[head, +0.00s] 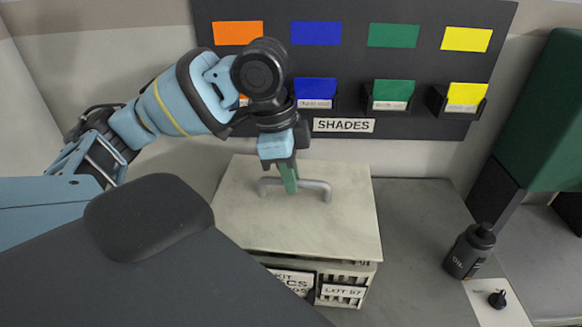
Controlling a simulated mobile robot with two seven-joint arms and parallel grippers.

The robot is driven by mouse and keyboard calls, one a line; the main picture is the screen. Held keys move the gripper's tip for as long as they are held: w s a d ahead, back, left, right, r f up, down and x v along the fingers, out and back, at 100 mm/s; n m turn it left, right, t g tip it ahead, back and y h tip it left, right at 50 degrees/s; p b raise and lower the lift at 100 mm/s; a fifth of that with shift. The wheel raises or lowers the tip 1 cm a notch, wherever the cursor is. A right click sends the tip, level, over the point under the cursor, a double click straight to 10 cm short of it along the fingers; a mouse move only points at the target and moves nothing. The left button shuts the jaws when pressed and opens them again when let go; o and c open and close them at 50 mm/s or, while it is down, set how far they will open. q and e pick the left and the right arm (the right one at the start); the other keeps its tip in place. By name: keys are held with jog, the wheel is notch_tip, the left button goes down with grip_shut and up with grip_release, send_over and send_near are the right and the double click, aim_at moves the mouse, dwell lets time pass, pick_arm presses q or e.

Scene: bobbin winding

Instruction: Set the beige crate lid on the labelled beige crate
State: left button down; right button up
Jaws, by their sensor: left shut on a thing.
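The beige crate lid (345,228) is a flat pale panel with a grey bar handle (318,187) on top. It lies over the beige crate (362,278), whose slatted front carries white labels, one reading "LOT 57" (343,291). The lid covers the crate's top; a narrow dark strip shows under its front right edge, so I cannot tell whether it is fully seated. My right gripper is not in view.
A dark board (412,55) with coloured cards and a "SHADES" sign stands behind the crate. A black oil bottle (468,252) and a small black part (497,298) are at the right. The grey worktop (420,225) between crate and bottle is clear.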

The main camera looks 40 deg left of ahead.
pick_arm(q)
jog(key=shift+a+x, duration=0.1)
jog(key=shift+x, duration=0.6)
jog(key=shift+a+x, duration=0.15)
jog(key=shift+x, duration=0.55)
jog(key=shift+s+f, duration=0.1)
jog(key=shift+s, duration=0.1)
jog(key=c, duration=1.3)
grip_release()
jog(key=shift+c, duration=0.2)
jog(key=shift+v, duration=3.95)
